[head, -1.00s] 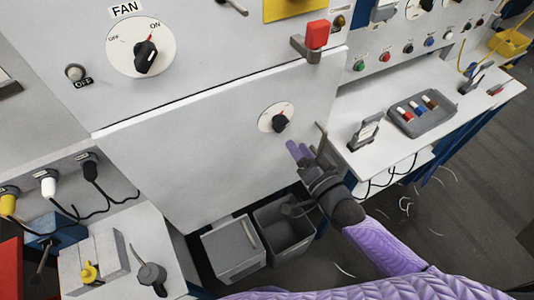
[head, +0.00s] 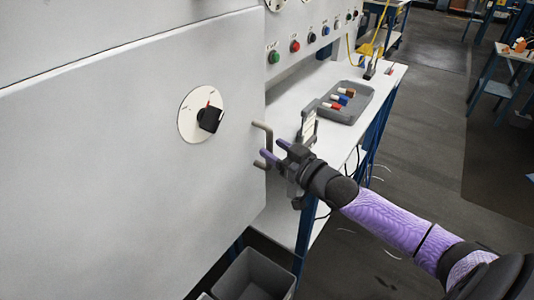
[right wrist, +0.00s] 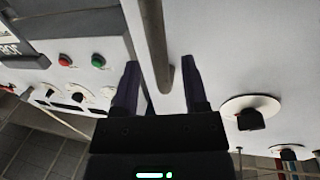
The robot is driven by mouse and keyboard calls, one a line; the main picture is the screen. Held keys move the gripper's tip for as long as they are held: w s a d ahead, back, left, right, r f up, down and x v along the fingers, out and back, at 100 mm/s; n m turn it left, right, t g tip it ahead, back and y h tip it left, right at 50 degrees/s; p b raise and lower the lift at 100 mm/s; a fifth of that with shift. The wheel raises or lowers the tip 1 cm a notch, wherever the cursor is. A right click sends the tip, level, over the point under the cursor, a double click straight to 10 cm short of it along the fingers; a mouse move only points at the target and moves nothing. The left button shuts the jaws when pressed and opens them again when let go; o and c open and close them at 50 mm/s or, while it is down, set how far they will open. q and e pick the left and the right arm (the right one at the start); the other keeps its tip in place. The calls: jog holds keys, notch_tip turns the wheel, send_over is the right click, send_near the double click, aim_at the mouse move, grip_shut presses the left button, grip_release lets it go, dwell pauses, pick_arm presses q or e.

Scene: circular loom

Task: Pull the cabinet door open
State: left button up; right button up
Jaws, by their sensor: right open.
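The cabinet door (head: 120,170) is a large white panel in the head view, with a round dial (head: 200,112) near its right side. It looks closed. Its grey bar handle (head: 264,130) stands out at the door's right edge. My right gripper (head: 275,151) is open at the handle, with its purple fingers pointing toward the door. In the right wrist view, the handle bar (right wrist: 154,45) runs between the two open fingers (right wrist: 160,66), with a gap visible on each side. Whether a finger touches it is unclear. My left gripper is out of view.
A grey bin (head: 255,276) sits below the door. Open floor (head: 425,150) lies to the right.

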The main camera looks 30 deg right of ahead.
jog(key=shift+w+a+b, duration=0.2)
jog(key=shift+w+b, duration=0.1)
jog(key=shift+w, duration=0.85)
jog(key=shift+c, duration=0.2)
grip_shut()
dwell(0.4)
